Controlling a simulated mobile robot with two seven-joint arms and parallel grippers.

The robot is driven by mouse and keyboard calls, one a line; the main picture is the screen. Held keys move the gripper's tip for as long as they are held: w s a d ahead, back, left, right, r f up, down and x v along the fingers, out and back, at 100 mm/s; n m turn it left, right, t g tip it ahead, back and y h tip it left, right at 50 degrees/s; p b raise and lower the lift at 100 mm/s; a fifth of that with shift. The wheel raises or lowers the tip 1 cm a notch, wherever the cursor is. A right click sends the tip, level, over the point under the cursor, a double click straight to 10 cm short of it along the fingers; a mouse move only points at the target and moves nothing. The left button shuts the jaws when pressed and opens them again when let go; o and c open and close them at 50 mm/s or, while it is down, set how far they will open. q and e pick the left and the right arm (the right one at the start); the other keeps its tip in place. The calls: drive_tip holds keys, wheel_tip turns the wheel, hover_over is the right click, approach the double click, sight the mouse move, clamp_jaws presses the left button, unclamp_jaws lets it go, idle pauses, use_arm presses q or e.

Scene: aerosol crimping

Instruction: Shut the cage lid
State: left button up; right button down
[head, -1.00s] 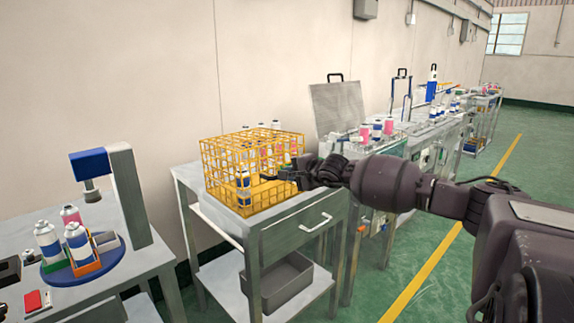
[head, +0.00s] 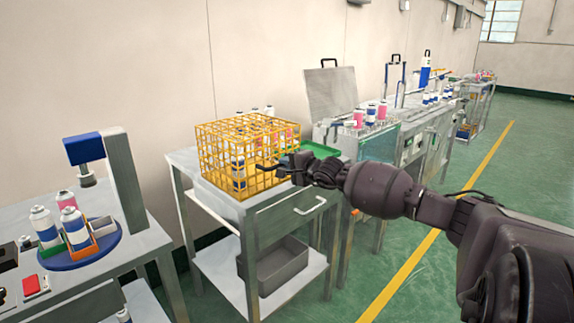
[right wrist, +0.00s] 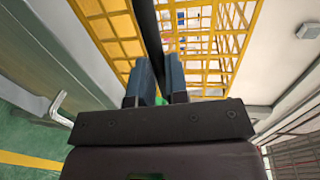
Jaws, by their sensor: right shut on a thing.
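The yellow wire cage (head: 222,130) stands on a grey steel cart, with several white, blue-banded cans inside, partly hidden by its mesh. My right gripper (head: 283,168) is at the cage's near right side. In the right wrist view its two fingers (right wrist: 154,80) are shut on a dark bar (right wrist: 146,30), which I take to be the cage lid's handle. Yellow mesh (right wrist: 108,25) lies close beyond the fingers on both sides of the bar. I cannot tell whether a gap remains at the lid's edge. My left gripper is out of view.
The cart has a drawer handle (head: 309,204) below the cage and a grey bin (head: 274,268) on its lower shelf. A green tray (head: 320,150) lies behind my right wrist. At left, a blue turntable (head: 85,258) holds several cans. Green floor is free at right.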

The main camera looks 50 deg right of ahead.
drive_tip(key=c, duration=1.2)
unclamp_jaws()
drive_tip(key=f, duration=0.3)
drive_tip(key=shift+s+f+g, duration=0.15)
drive_tip(key=shift+s+g, duration=0.15)
drive_tip(key=shift+g, duration=0.1)
drive_tip(key=shift+o, duration=0.4)
drive_tip(key=shift+r, duration=0.2)
drive_tip(key=p+v, duration=0.4)
drive_tip(key=v, duration=0.7)
drive_tip(key=shift+w+r, duration=0.15)
drive_tip(key=shift+r, duration=0.2)
